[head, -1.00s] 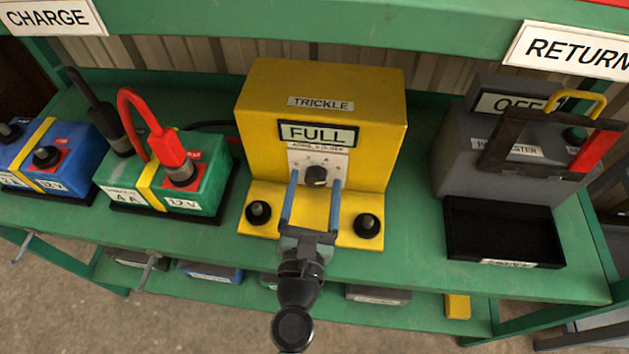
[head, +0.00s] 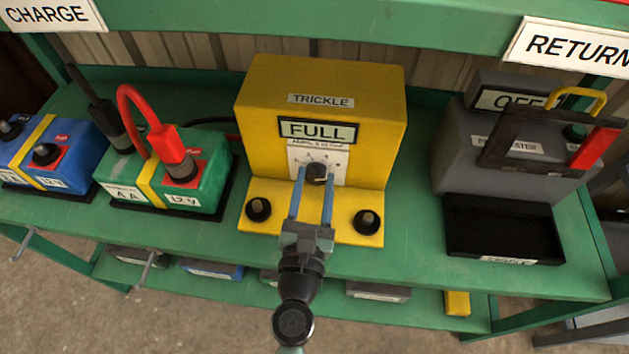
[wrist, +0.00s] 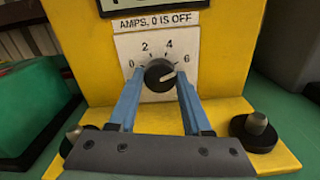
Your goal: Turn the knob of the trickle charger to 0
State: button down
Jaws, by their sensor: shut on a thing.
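The trickle charger (head: 375,110) is a yellow box on the green shelf, with a FULL display and a TRICKLE label. Its black knob (wrist: 160,76) sits on a white dial plate marked 0, 2, 4, 6 and labelled "AMPS, 0 IS OFF". The pale mark on the knob points right, towards the 6 side. The knob also shows in the head view (head: 316,174). My gripper (head: 314,178) has its two blue fingers on the left and right sides of the knob and is shut on it. The fingertips partly cover the knob's sides and the dial.
Two black posts (head: 259,209) (head: 367,222) stand on the charger's yellow base, one on each side of my gripper. A green battery (head: 209,176) with a red clamp stands left. A grey tester (head: 455,150) and black tray (head: 505,261) stand right.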

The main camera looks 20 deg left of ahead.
jog(key=shift+n, duration=0.3)
jog(key=n, duration=0.5)
jog(key=shift+n, duration=0.4)
jog(key=n, duration=1.2)
jog(key=shift+n, duration=0.3)
jog(key=n, duration=0.6)
jog(key=shift+n, duration=0.3)
jog(key=shift+c, duration=1.7)
grip_release()
jog(key=shift+s, duration=0.1)
